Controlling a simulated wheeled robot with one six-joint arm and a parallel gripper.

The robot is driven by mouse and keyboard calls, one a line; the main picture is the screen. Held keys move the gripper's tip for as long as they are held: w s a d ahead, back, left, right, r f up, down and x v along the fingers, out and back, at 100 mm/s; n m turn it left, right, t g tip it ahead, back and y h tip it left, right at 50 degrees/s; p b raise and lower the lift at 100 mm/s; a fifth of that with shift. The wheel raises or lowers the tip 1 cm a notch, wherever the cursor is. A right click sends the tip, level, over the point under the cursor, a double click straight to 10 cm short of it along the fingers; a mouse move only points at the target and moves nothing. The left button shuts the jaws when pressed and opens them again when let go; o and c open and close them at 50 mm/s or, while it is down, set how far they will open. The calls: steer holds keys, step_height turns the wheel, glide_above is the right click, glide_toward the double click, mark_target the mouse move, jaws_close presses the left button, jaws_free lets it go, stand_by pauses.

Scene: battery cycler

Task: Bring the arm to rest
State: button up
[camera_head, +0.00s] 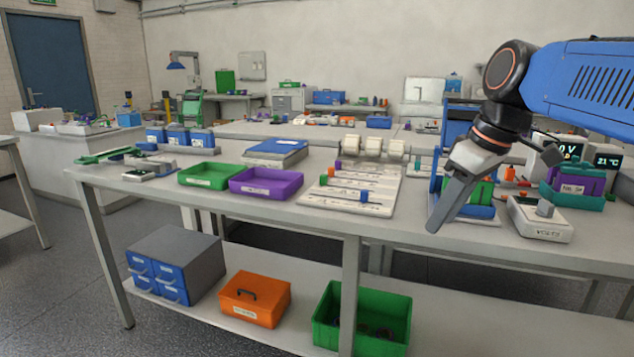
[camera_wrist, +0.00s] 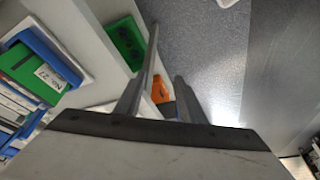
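My gripper (camera_head: 434,222) hangs in front of the bench's front edge at the right of the head view, below my blue arm, fingers pointing down. In the wrist view my gripper (camera_wrist: 167,55) shows two grey fingers apart, with the floor and an orange box visible between them. I see nothing held. Behind the gripper in the head view is a blue fixture (camera_head: 478,211) with a green part, partly hidden by the fingers. A blue and green labelled piece (camera_wrist: 42,66) shows at the left of the wrist view.
The bench (camera_head: 290,215) holds a green tray (camera_head: 208,182), a purple tray (camera_head: 265,191), a white slotted board (camera_head: 345,204) and a white labelled device (camera_head: 540,224). On the lower shelf are an orange box (camera_head: 254,305) and a green bin (camera_head: 392,345). Free floor lies at left.

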steer(key=s+d+f+m+t+h, duration=0.1)
steer(key=s+d+f+m, duration=0.1)
steer(key=s+f+m, duration=0.2)
steer(key=s+d+f+m+t+h, duration=0.1)
steer(key=s+d+f+m, duration=0.2)
steer(key=s+f, duration=0.7)
step_height(320, 180, down, 9)
steer(key=shift+s+d+r+m+h, duration=0.15)
steer(key=shift+s+d+m+h, duration=0.15)
steer(key=shift+m, duration=0.3)
stand_by(1.0)
